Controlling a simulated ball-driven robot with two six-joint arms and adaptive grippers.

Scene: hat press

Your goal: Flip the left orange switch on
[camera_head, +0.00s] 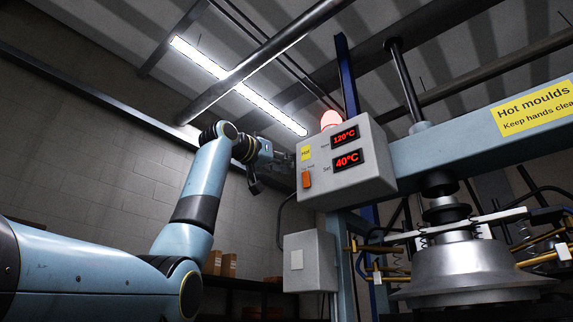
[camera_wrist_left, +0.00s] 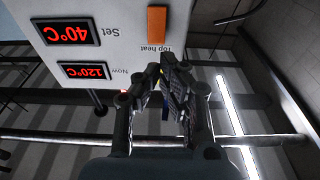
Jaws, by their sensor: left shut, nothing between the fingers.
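An orange switch (camera_head: 306,180) sits at the left of the front face of a grey control box (camera_head: 358,188), below a small yellow label. It also shows in the left wrist view (camera_wrist_left: 157,27), at the top, beside the words "Top heat". I see only this one orange switch, and I cannot tell which way it is set. My left gripper (camera_head: 287,160) is at the left edge of the box, up and left of the switch. In the left wrist view my left gripper (camera_wrist_left: 168,62) is shut and empty, its tips close to the switch with a small gap in the picture. My right gripper is not in view.
The box has two red displays, 120°C (camera_head: 345,137) and 40°C (camera_head: 347,160). A red lamp (camera_head: 330,118) is on top. A metal hat press (camera_head: 465,270) with pipes stands to the right. A smaller grey box (camera_head: 310,262) hangs below.

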